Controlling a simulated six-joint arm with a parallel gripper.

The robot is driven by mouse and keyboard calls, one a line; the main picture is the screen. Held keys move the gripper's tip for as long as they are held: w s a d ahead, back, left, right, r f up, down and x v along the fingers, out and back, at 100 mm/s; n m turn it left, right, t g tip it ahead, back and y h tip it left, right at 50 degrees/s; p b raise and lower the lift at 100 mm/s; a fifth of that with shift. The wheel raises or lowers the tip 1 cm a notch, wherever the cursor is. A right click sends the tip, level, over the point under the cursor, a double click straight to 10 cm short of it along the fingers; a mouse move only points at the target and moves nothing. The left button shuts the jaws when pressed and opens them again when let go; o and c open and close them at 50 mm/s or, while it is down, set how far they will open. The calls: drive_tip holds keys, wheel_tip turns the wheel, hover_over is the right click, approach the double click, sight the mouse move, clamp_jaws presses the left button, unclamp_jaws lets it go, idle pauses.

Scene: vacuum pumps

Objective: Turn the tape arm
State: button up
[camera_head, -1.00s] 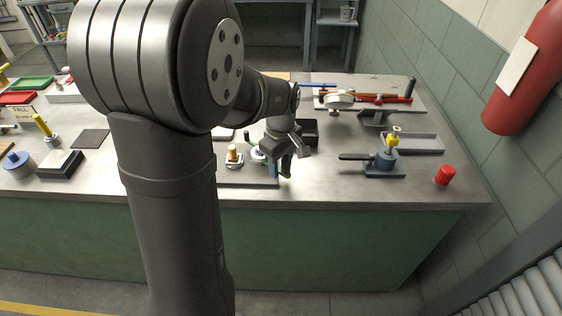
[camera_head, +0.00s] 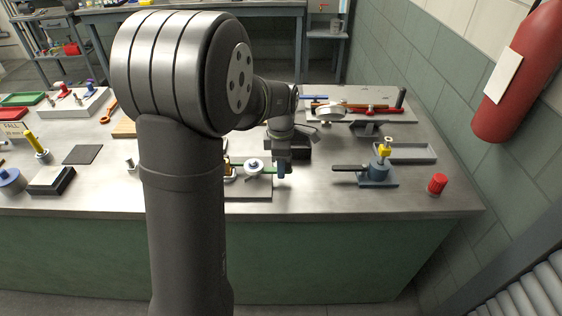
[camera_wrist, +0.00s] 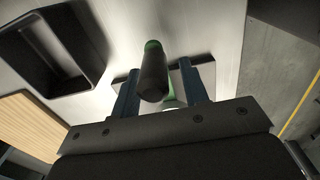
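The tape arm looks to be a green bar with a dark rounded end (camera_wrist: 154,75); in the head view the green bar (camera_head: 268,170) runs right from a white disc (camera_head: 253,164) to my gripper. My gripper (camera_head: 283,170) points down at the right end of this bar. In the wrist view, the two blue fingers of my gripper (camera_wrist: 160,90) stand apart, one on each side of the dark end. Gaps show beside it, so the fingers look open around it. Contact lower down is hidden.
A black bin (camera_wrist: 55,50) is close to my gripper. A blue-grey valve block with a black handle (camera_head: 378,172) and a red cap (camera_head: 437,184) stand to the right. Bare bench lies between my gripper and the valve block.

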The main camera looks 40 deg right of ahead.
drive_tip(key=shift+r, duration=0.1)
idle(0.3)
drive_tip(key=shift+r, duration=0.9)
wheel_tip(320, 180, up, 6)
idle(0.5)
drive_tip(key=shift+f, duration=3.25)
drive_tip(key=shift+r, duration=0.1)
